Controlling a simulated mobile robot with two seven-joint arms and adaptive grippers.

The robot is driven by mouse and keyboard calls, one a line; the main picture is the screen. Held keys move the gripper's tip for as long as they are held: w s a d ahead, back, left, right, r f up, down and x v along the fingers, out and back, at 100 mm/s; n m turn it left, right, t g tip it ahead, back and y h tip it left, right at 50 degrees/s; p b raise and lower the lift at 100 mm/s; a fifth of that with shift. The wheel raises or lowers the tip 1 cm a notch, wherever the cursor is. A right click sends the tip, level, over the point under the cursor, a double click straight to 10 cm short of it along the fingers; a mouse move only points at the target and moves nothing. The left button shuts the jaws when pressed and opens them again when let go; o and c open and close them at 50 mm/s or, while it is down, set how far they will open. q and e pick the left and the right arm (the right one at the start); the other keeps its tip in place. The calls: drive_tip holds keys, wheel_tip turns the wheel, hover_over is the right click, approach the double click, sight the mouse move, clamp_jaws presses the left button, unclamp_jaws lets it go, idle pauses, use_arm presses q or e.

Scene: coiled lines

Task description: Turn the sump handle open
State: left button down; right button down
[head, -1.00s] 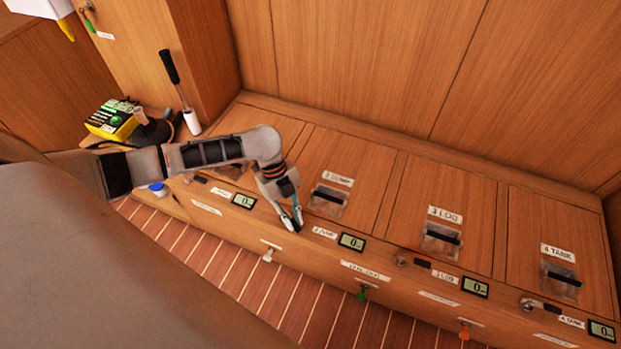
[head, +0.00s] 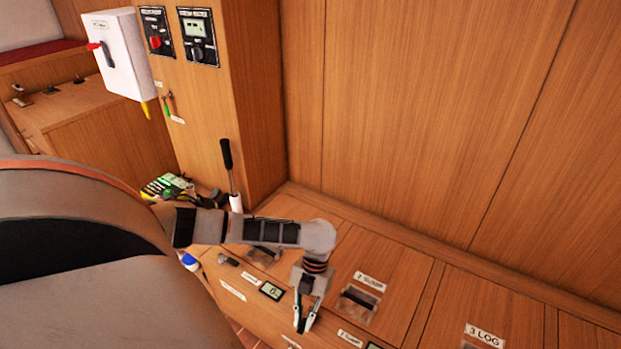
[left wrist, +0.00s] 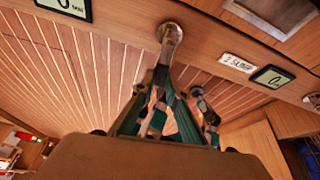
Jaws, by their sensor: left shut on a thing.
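The sump handle (left wrist: 170,38) has a round metal hub on the wooden front panel, left of a 2 SUMP label (left wrist: 237,64) in the left wrist view. Its lever runs from the hub down the picture to a dark end between my fingers. My left gripper (left wrist: 160,95) is shut on this lever. In the head view my left gripper (head: 304,324) is at the front edge of the bench, left of the 2 SUMP label (head: 350,338), and its fingers hide the handle. My right gripper is not in view.
A 2 SUMP hatch (head: 358,303) with a dark pull lies behind the gripper. Small displays (head: 271,291) sit along the panel. A black-gripped pump lever (head: 228,165) stands at the back left. A white switch box (head: 123,55) hangs on the cabinet.

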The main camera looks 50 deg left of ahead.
sight(311, 308)
use_arm(q)
drive_tip(key=shift+s+a+m+y, duration=0.2)
drive_tip(key=shift+a+m+y, duration=0.1)
drive_tip(key=shift+m, duration=0.5)
drive_tip(key=c, duration=2)
unclamp_jaws()
drive_tip(key=shift+f, duration=0.1)
drive_tip(key=shift+w, duration=0.1)
drive_tip(key=shift+w+a+r, duration=0.1)
drive_tip(key=shift+w+r, duration=0.05)
drive_tip(key=shift+r, duration=0.3)
drive_tip(key=v, duration=1.1)
drive_tip(key=shift+w, duration=0.1)
